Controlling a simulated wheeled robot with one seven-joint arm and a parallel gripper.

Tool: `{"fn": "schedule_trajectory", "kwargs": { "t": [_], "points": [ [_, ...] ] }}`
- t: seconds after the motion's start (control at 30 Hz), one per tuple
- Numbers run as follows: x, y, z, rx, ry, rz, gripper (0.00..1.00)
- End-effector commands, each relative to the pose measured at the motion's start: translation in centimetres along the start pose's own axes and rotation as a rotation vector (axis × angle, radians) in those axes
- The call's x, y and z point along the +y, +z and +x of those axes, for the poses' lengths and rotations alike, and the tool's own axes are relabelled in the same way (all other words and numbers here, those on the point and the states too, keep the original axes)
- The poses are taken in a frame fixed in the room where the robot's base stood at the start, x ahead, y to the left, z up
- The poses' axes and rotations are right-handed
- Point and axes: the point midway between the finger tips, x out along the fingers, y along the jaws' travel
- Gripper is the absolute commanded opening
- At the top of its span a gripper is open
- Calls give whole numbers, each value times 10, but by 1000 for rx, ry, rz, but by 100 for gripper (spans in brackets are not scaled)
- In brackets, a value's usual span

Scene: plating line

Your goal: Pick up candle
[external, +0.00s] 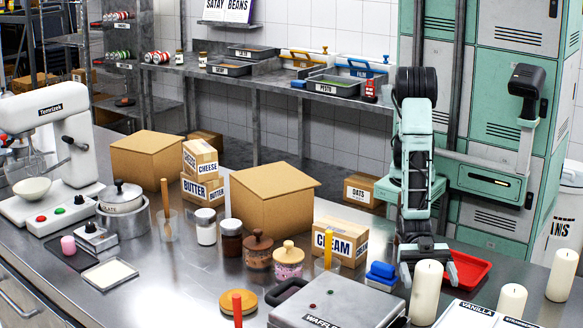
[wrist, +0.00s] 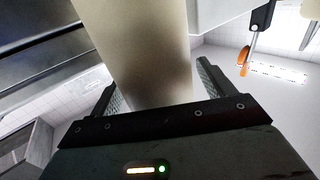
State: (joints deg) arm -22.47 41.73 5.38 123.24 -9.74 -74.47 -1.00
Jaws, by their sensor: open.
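Cream pillar candles stand upright at the front right in the external view: the nearest candle (external: 426,295), a middle candle (external: 509,303) and a right candle (external: 562,276). My gripper (external: 430,271) hangs low at the nearest candle, with a finger showing on either side of its upper part. In the wrist view a cream candle (wrist: 150,50) rises between the two open fingers of my gripper (wrist: 156,78). The fingers are close to its sides; I cannot tell whether they touch it. The candle's lower end is hidden behind the gripper body.
A waffle iron (external: 340,300) is left of the nearest candle. A red tray (external: 467,270) lies behind it, and blue sponges (external: 381,272) are to its left. A vanilla-labelled white board (external: 470,314) lies between the candles. The cream box (external: 340,240) stands farther back.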

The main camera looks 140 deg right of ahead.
Motion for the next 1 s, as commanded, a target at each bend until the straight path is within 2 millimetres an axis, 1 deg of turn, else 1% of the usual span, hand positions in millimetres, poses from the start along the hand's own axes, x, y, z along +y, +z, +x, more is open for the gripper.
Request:
{"fn": "schedule_trajectory", "kwargs": {
  "t": [0.2, 0.23, 0.27, 0.3, 0.37, 0.4, 0.5, 0.77, 0.87, 1.0],
  "points": [
    [0, 0, 1, 0, 0, 0, 81],
    [0, 0, 1, 0, 0, 0, 76],
    [0, 0, 1, 0, 0, 0, 67],
    [0, 0, 1, 0, 0, 0, 56],
    [0, 0, 1, 0, 0, 0, 39],
    [0, 0, 1, 0, 0, 0, 28],
    [0, -1, 1, 3, 0, 0, 4],
    [0, -2, 1, 3, 0, 0, 4],
    [0, -8, 1, 4, 0, -1, 4],
    [1, -24, 1, 7, 1, -1, 4]
  ]
}}
